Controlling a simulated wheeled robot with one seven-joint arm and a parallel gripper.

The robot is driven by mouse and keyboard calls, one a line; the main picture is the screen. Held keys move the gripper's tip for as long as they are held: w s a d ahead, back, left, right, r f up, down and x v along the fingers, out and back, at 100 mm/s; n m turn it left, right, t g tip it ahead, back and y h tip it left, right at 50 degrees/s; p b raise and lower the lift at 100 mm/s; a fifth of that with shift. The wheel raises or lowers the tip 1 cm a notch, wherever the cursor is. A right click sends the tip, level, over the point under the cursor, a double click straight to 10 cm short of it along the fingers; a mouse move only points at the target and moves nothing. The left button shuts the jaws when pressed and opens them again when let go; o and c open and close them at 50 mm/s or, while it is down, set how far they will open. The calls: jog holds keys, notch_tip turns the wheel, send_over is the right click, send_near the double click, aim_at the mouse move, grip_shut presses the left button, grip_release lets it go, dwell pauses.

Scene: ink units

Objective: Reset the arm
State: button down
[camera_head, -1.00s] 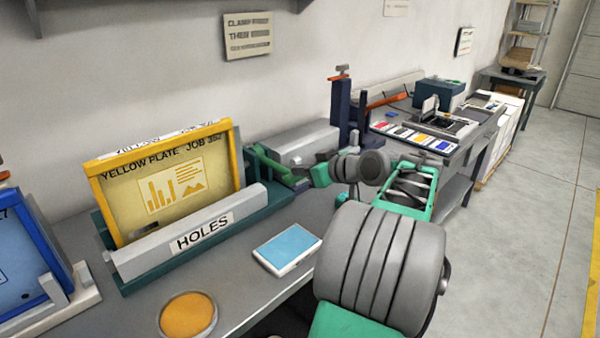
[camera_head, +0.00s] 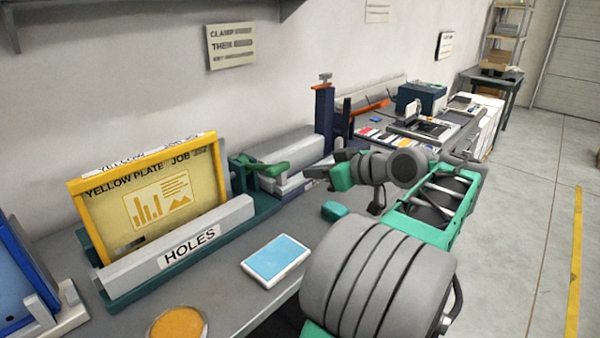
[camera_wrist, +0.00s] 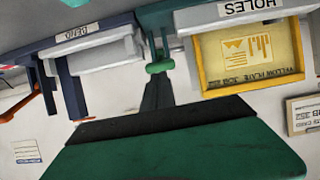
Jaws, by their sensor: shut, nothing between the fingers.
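My gripper (camera_head: 314,174) is shut and empty. In the head view it points left above the bench, at the end of my grey and green arm, just right of a clamp with a green handle (camera_head: 272,168). In the wrist view my gripper (camera_wrist: 158,90) shows as dark fingers beyond its green body, with that green handle (camera_wrist: 160,67) past the tips. The wrist picture is upside down. Whether the tips touch the handle cannot be told, but they appear apart in the head view.
A yellow-framed plate (camera_head: 150,203) stands in a holder labelled HOLES (camera_head: 190,245). A blue-topped pad (camera_head: 275,258), an orange disc (camera_head: 178,324) and a small green block (camera_head: 334,210) lie on the bench (camera_head: 228,296). A dark blue post (camera_head: 324,122) rises behind. Open floor (camera_head: 530,230) lies right.

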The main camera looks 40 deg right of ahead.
jog(key=shift+s+r, duration=0.15)
jog(key=shift+s, duration=0.2)
jog(key=w+a+f+g+y+p, duration=0.1)
jog(key=w+a+f+g, duration=0.3)
jog(key=a, duration=0.6)
jog(key=w+a+f+g+p, duration=0.1)
jog(key=w+a+f+p, duration=0.3)
jog(key=a, duration=0.6)
jog(key=s+a+f+g, duration=0.1)
jog(key=s+a+f, duration=0.1)
jog(key=a, duration=0.3)
jog(key=s+a+f+g, duration=0.2)
jog(key=s+a, duration=0.3)
jog(key=s+a+f+g+h, duration=0.1)
jog(key=s+a+f, duration=0.1)
jog(key=s+a, duration=0.2)
jog(key=shift+s+a+f+g, duration=0.1)
jog(key=shift+a+f+g, duration=0.3)
jog(key=shift+a, duration=0.3)
jog(key=shift+s+f, duration=0.3)
jog(key=shift+s, duration=0.1)
